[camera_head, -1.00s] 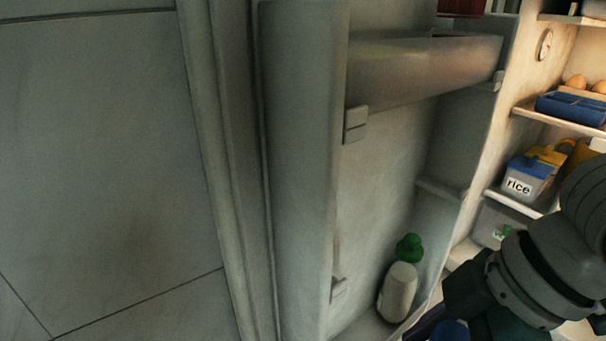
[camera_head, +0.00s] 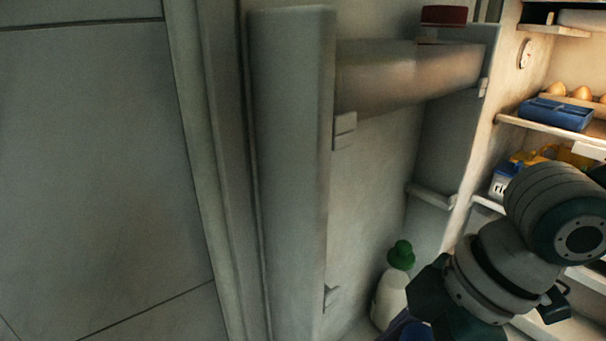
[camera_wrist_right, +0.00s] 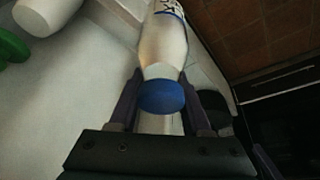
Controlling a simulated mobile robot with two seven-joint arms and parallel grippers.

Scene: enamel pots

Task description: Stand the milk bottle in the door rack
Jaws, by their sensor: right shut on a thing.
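The milk bottle, pale with a blue cap and dark blue lettering, shows in the right wrist view (camera_wrist_right: 163,45). In the head view my right gripper (camera_head: 405,327) is low at the right of the open fridge door (camera_head: 290,170); the milk bottle is hidden there or out of frame. The door's upper rack (camera_head: 405,80) shows clearly; the lower door rack is mostly cut off by the frame. My left gripper is not in view.
A white bottle with a green cap (camera_head: 390,295) stands low inside the door, close beside my right gripper. A red-lidded item (camera_head: 443,15) is at the upper rack. Fridge shelves at right hold a blue egg tray (camera_head: 557,113) and a rice box (camera_head: 502,183).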

